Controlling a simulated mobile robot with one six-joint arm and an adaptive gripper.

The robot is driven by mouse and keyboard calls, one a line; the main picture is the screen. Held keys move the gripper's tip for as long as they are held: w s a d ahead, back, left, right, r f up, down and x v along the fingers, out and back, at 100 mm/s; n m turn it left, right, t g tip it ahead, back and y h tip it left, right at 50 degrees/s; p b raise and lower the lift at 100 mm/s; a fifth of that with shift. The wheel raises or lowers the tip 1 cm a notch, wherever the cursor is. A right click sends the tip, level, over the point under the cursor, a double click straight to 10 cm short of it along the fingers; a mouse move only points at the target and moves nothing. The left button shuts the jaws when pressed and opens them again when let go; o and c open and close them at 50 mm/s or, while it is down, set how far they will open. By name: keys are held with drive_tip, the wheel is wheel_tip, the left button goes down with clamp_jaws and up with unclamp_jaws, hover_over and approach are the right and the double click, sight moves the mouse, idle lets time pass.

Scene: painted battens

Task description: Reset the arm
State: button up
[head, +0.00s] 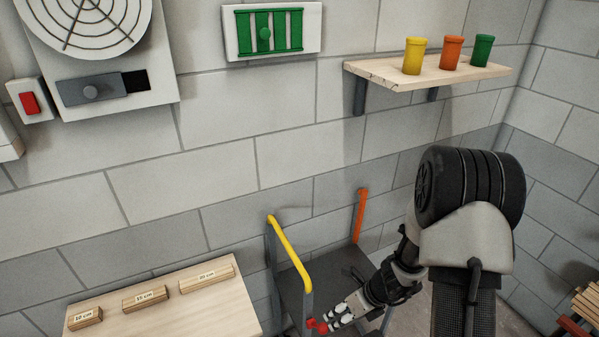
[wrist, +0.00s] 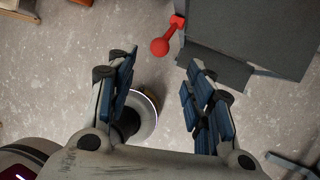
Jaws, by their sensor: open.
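My gripper (head: 338,316) is low in the head view, at the front of the grey cart. In the wrist view my gripper (wrist: 160,80) has its two blue-padded fingers spread wide, with nothing held between them. A red ball-ended knob (wrist: 160,46) shows just beyond the fingertips, apart from them. It also shows in the head view as a red piece (head: 317,326) close to the fingers. My arm reaches down from the right side of the head view.
The cart (head: 345,262) has a yellow handle (head: 291,251) and an orange post (head: 360,214). A wooden table (head: 165,310) at lower left bears three labelled wood blocks. A wall shelf (head: 385,74) holds yellow, orange and green cups. Open floor (wrist: 70,60) shows left of my fingers.

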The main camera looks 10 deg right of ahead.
drive_tip(key=s+a+r+n+b, duration=0.2)
drive_tip(key=a+r+n+b, duration=0.2)
drive_tip(key=r+n, duration=0.35)
drive_tip(key=s+a+r+n+b, duration=0.3)
drive_tip(key=r+n+b, duration=0.1)
drive_tip(key=r+n, duration=0.35)
drive_tip(key=s+d+r+n+t+h+b, duration=0.1)
drive_tip(key=s+n+h+b, duration=0.1)
drive_tip(key=s+n, duration=0.6)
drive_tip(key=s+d+r+n+t+h+b, duration=0.1)
drive_tip(key=s+d+n+h+b, duration=0.1)
drive_tip(key=s+n+b, duration=0.3)
drive_tip(key=s+n, duration=0.2)
drive_tip(key=n, duration=0.1)
drive_tip(key=shift+s+d+r, duration=0.15)
drive_tip(key=shift+s+r, duration=0.2)
drive_tip(key=shift+r, duration=0.05)
